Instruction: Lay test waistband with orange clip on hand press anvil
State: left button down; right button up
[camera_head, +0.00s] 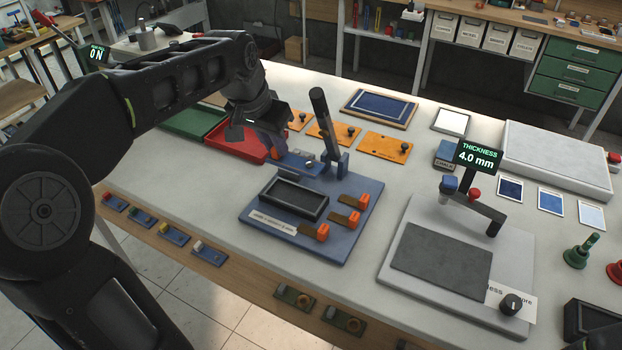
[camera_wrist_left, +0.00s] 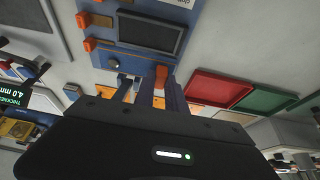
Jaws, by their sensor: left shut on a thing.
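My left gripper (camera_head: 270,142) reaches in from the left and is over the back left edge of the blue hand press (camera_head: 257,217). It is shut on what looks like the test waistband, a small blue strip (camera_head: 300,164) with an orange clip (camera_head: 275,155). The orange clip also shows between the fingers in the left wrist view (camera_wrist_left: 160,76). The gripper hides part of the strip, and I cannot tell whether it touches the press. My right gripper is not in view.
Orange clamps (camera_head: 362,201) stand along the press's right side. A red tray (camera_head: 236,140) and a green tray (camera_head: 194,121) lie behind left. Orange plates (camera_head: 384,146) lie behind. A thickness gauge (camera_head: 440,262) stands right. Small blue strips with coloured clips (camera_head: 173,233) line the front edge.

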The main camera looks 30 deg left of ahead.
aim_at(273, 160)
pick_arm(q)
jog(key=shift+w+a+r, duration=0.15)
jog(key=shift+w, duration=0.05)
jog(key=shift+s+r, duration=0.1)
jog(key=shift+s, duration=0.15)
jog(key=shift+w+f, duration=0.1)
jog(key=shift+f, duration=3.1)
jog(key=shift+f, duration=0.15)
jog(key=shift+f+p, duration=0.45)
jog(key=shift+f, duration=1.3)
jog(key=shift+f, duration=0.2)
jog(key=c, duration=1.4)
grip_release()
jog(key=shift+r, duration=0.1)
jog(key=shift+r, duration=0.1)
